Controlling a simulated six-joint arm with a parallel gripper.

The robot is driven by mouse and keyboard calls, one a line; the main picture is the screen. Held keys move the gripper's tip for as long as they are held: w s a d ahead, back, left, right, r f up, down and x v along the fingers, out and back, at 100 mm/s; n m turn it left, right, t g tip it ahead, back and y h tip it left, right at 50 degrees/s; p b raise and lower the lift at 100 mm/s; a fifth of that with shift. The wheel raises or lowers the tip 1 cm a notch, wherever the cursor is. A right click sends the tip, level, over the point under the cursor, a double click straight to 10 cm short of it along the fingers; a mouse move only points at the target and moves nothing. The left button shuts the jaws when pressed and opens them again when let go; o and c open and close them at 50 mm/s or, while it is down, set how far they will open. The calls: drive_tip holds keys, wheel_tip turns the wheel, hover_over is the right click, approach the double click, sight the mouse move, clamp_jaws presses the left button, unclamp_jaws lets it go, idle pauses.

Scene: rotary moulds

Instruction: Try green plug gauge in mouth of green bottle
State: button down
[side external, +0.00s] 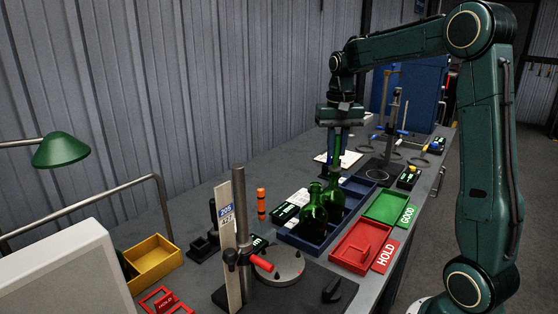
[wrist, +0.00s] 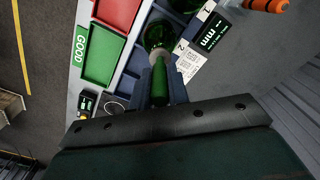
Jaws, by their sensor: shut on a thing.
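My gripper (side external: 338,140) points down over the blue tray and is shut on the green plug gauge. In the wrist view the gauge (wrist: 159,88) shows as a green shaft between the fingers (wrist: 158,72). Two green glass bottles stand upright in the tray: a front one (side external: 315,209) and a back one (side external: 335,193). The gauge hangs in line with the back bottle's neck; I cannot tell whether its tip is in the mouth. A green bottle (wrist: 157,34) also shows beyond the fingertips in the wrist view.
The blue divided tray (side external: 302,241) has the red HOLD tray (side external: 345,262) and green GOOD tray (side external: 378,217) to its right. A measuring stand (side external: 238,215) is in front. An orange-handled tool (side external: 261,203) stands to the left. A yellow bin (side external: 150,262) is at front left.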

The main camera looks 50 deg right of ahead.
sight(337, 135)
drive_tip(key=shift+r, duration=0.4)
drive_tip(key=shift+r, duration=0.35)
drive_tip(key=shift+r, duration=0.35)
drive_tip(key=shift+r, duration=0.7)
drive_tip(key=shift+r, duration=0.35)
drive_tip(key=shift+r, duration=0.35)
drive_tip(key=shift+r, duration=0.35)
